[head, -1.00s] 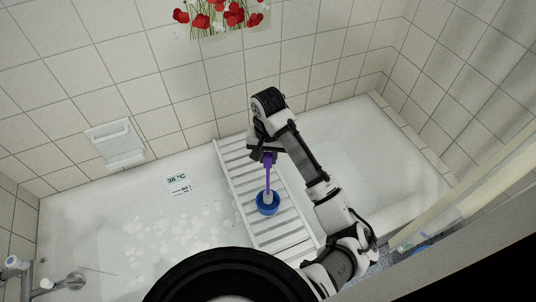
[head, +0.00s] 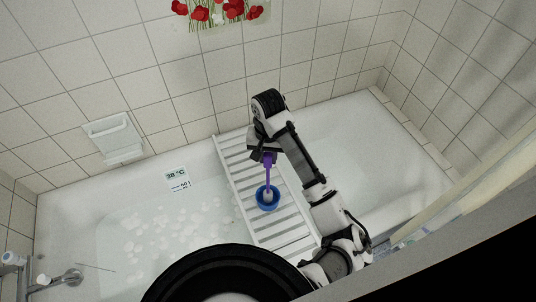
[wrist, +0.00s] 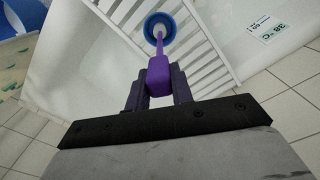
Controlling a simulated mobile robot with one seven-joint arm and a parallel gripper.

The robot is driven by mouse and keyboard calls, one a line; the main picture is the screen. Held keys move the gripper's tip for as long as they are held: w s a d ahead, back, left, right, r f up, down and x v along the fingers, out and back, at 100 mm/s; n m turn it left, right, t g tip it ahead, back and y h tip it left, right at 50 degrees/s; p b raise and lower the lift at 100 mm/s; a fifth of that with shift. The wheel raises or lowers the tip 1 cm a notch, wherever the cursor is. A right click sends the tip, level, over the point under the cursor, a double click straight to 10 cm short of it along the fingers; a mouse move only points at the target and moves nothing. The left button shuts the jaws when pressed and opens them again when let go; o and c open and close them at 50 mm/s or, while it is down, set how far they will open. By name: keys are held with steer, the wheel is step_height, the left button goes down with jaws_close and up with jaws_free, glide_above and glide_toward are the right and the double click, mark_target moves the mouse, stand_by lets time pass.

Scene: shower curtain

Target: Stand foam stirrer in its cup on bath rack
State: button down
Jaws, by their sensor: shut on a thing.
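My gripper (head: 264,157) is shut on the purple handle of the foam stirrer (head: 268,173) and holds it near upright, above the bath rack. The stirrer's pale lower end shows within the rim of the blue cup (head: 259,200) in the head view. In the wrist view the stirrer (wrist: 159,72) runs from between my fingers (wrist: 158,95) to the opening of the cup (wrist: 147,22). Whether its tip touches the cup's bottom is hidden. The cup stands on the white slatted bath rack (head: 237,165).
The rack lies across the white bathtub (head: 345,140). Water with foam flecks (head: 160,225) is left of it. A tap (head: 62,279) is at lower left, and a soap holder (head: 115,138) is on the tiled wall. A curtain hangs at right.

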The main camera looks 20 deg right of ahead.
steer(key=shift+f, duration=0.45)
steer(key=shift+f+b, duration=0.1)
steer(key=shift+b, duration=0.2)
steer(key=shift+f, duration=0.15)
steer(key=c, duration=1.1)
jaws_free()
steer(key=shift+c, duration=0.2)
step_height(320, 180, up, 18)
steer(key=p, duration=0.8)
steer(key=shift+p, duration=0.3)
